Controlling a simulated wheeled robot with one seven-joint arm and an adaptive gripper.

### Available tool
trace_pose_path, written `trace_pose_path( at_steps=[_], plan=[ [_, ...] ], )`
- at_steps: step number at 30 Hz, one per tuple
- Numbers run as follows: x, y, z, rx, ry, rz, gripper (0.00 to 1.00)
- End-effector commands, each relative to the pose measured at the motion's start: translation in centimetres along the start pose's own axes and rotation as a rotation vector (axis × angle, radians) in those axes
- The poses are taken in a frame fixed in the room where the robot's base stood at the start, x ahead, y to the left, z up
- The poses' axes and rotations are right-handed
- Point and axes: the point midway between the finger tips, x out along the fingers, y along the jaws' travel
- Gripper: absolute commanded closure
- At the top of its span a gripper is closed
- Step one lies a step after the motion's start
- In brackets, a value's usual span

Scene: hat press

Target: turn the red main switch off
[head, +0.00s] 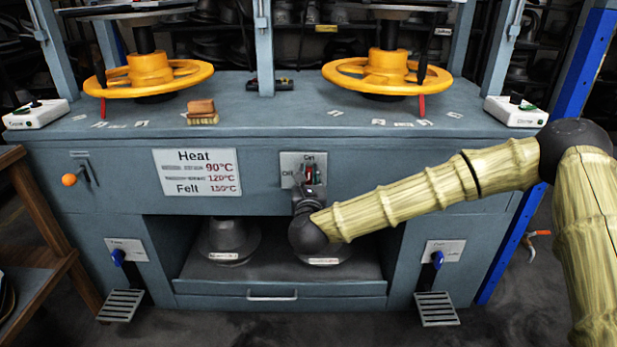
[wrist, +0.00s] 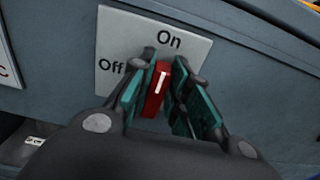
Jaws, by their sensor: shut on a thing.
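The red main switch (wrist: 157,88) sits on a light plate (wrist: 193,49) marked "On" at the top and "Off" at the left. In the wrist view its handle, with a white line, points up toward "On" with a slight tilt. In the head view the switch (head: 310,173) is on the cabinet front, right of the "Heat" sign. My gripper (wrist: 160,75) is at the plate, its teal-lined fingers on both sides of the red handle and shut on it. The fingers hide part of the handle's sides and the lower plate.
A "Heat / Felt" sign (head: 197,173) is left of the switch plate. An open shelf with hat forms (head: 228,240) lies below. Two yellow handwheels (head: 150,75) and a brush (head: 202,112) are on top. Blue pedal levers (head: 118,257) flank the shelf, and a blue post (head: 583,65) stands right.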

Motion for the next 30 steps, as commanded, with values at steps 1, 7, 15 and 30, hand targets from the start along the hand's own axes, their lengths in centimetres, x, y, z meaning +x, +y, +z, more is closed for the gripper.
trace_pose_path(
  at_steps=[1, 7, 15, 30],
  plan=[
    [0.0, 0.0, 0.0, -0.002, 0.0, 0.0, 1.0],
    [0.0, 0.1, 0.1, -0.039, 0.0, 0.0, 1.0],
    [0.0, 0.4, 0.2, -0.202, 0.0, -0.001, 1.0],
    [0.0, 1.2, -0.1, -0.671, 0.001, 0.0, 1.0]
  ],
)
